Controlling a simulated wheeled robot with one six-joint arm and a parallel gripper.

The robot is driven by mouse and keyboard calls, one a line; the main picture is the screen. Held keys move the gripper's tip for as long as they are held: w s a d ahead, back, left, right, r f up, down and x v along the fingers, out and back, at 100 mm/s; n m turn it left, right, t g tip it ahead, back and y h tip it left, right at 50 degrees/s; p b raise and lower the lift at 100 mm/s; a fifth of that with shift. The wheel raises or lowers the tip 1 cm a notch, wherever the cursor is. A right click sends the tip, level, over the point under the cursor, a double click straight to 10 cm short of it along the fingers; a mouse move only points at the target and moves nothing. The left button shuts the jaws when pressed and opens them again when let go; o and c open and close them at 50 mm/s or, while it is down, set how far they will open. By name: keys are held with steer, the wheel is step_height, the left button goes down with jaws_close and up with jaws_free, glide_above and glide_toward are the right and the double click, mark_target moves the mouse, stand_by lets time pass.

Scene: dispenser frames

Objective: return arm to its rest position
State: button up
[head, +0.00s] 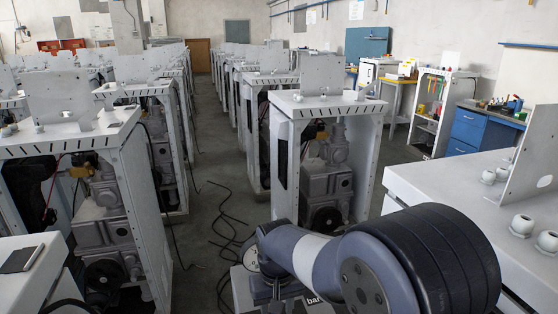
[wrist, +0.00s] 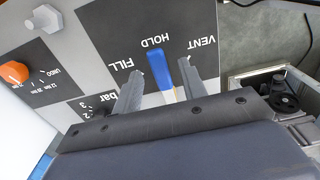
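My gripper (wrist: 160,67) is open in the wrist view, its two grey fingers spread over a control panel (wrist: 105,20). A lever with a blue grip (wrist: 157,66) and a pale lower part shows between the fingers, with a gap on each side. The lever points at the HOLD label, between FILL and VENT. Whether the fingers are level with the lever or above it, I cannot tell. In the head view my arm (head: 325,262) reaches over the lower right, and my gripper is hidden.
An orange knob (wrist: 14,72) and a hex bolt (wrist: 46,18) stand on the panel's left. An open box with a black fitting (wrist: 284,88) is at right. White dispenser frames (head: 325,105) stand in rows. Black cables (head: 228,215) lie on the aisle floor (head: 215,150).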

steer(key=shift+w+d+f+n, duration=0.15)
steer(key=shift+d+n, duration=0.15)
steer(key=shift+n, duration=0.25)
steer(key=shift+w+d+f+n, duration=0.1)
steer(key=shift+d+n, duration=0.15)
steer(key=shift+n, duration=0.3)
